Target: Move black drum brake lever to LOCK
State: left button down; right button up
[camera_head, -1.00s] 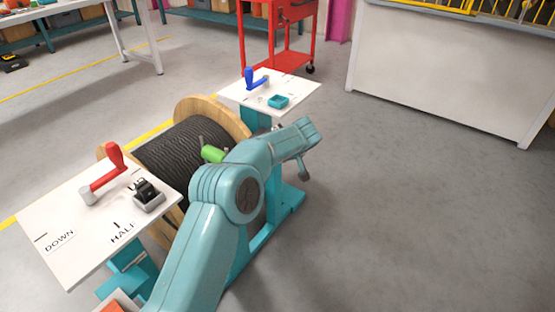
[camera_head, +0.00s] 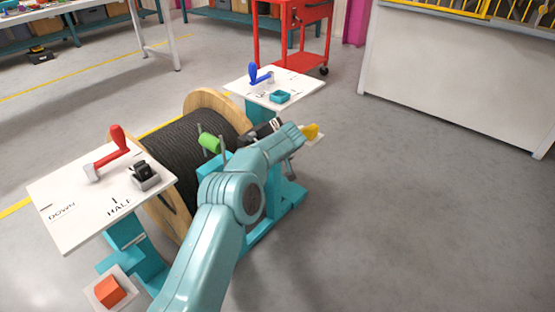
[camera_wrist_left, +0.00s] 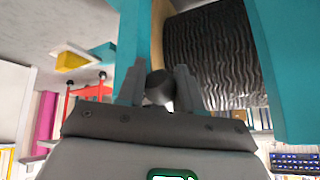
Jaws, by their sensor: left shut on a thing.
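My left gripper (camera_wrist_left: 158,76) is shut on a dark round knob (camera_wrist_left: 158,88) in the left wrist view, with one finger on each side of it. I take this knob to be part of the brake lever; its shaft and markings are hidden. The drum wound with black cable (camera_head: 187,150) stands in a teal frame between wooden flanges, and its cable also shows in the left wrist view (camera_wrist_left: 212,55). In the head view my left arm covers the frame's right side, and the held knob cannot be made out. My right gripper is not in view.
A white panel marked DOWN and HALF carries a red lever (camera_head: 110,148). A farther white panel carries a blue lever (camera_head: 258,75). A green handle (camera_head: 209,142) is by the drum. A yellow block (camera_head: 310,132) lies beyond my wrist. Floor at right is clear.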

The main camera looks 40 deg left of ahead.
pick_arm(q)
jog(key=shift+s+a+f, duration=0.15)
jog(key=shift+a+f, duration=0.25)
jog(key=shift+f, duration=0.35)
jog(key=shift+a+f, duration=0.15)
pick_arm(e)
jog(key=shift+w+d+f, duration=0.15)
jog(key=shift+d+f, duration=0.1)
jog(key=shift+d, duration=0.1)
pick_arm(q)
jog(key=shift+a, duration=0.2)
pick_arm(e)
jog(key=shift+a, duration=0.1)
pick_arm(q)
jog(key=c, duration=0.8)
grip_release()
jog(key=shift+o, duration=0.2)
jog(key=shift+d, duration=0.1)
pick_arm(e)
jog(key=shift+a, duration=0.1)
pick_arm(q)
jog(key=shift+r, duration=0.2)
